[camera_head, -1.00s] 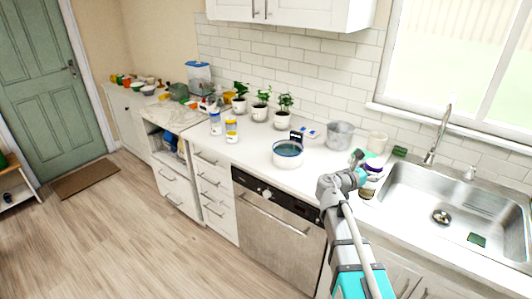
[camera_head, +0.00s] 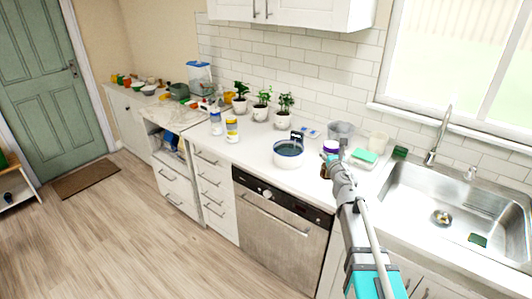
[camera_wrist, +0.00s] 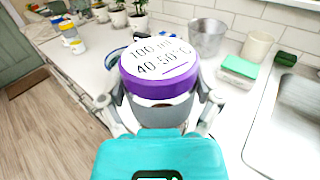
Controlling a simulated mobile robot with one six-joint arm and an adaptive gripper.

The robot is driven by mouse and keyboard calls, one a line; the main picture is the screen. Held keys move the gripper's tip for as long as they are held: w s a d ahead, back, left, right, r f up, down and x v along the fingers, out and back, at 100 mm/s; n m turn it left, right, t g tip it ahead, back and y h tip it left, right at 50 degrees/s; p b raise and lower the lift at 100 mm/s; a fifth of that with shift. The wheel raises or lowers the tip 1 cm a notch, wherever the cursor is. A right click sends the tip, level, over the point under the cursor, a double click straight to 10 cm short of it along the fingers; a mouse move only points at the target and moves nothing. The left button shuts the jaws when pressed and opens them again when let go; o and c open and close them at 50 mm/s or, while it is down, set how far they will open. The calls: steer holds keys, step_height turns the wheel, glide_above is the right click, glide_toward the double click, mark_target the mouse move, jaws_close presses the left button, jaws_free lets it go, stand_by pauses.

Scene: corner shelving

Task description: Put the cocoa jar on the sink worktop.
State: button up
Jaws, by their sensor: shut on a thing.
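The jar (camera_head: 331,147) with a purple lid and brown lower part is at the end of my arm, above or on the counter left of the sink. In the wrist view its lid (camera_wrist: 160,76) has a white top with printed marks, and its body is mostly hidden. My gripper (camera_wrist: 160,101) is shut on it, one finger at each side; in the head view my gripper (camera_head: 334,162) is partly hidden by my wrist. I cannot tell whether the jar touches the counter. The sink worktop (camera_head: 376,190) is the white counter beside the metal sink (camera_head: 450,205).
A blue-lined bowl (camera_head: 288,160) stands left of the jar. A grey bucket (camera_head: 340,131), a pale cup (camera_head: 378,141) and a teal sponge (camera_head: 364,156) on a tray stand behind. Potted plants (camera_head: 261,112) line the wall. The worktop strip by the sink's left edge looks clear.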

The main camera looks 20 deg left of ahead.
steer(key=shift+s+a+n+g+y, duration=0.4)
steer(key=shift+a+n+y, duration=0.2)
steer(key=shift+y, duration=0.2)
steer(key=shift+s+a+n+g+y, duration=0.25)
steer(key=shift+a+n+g+y, duration=0.15)
steer(key=shift+a+n+y, duration=0.3)
steer(key=shift+s+a+n+g+y, duration=0.4)
steer(key=shift+a+y, duration=0.15)
steer(key=shift+y, duration=0.35)
steer(key=shift+w+f, duration=0.1)
steer(key=shift+w, duration=0.1)
steer(key=w+a+f+b, duration=0.1)
steer(key=w+f+b, duration=0.8)
steer(key=w, duration=0.4)
steer(key=shift+a, duration=0.3)
steer(key=shift+s+r, duration=0.1)
steer(key=shift+w+f+b, duration=0.2)
steer(key=shift+f+b, duration=0.85)
steer(key=shift+w+f+b, duration=0.2)
steer(key=shift+f+b, duration=0.8)
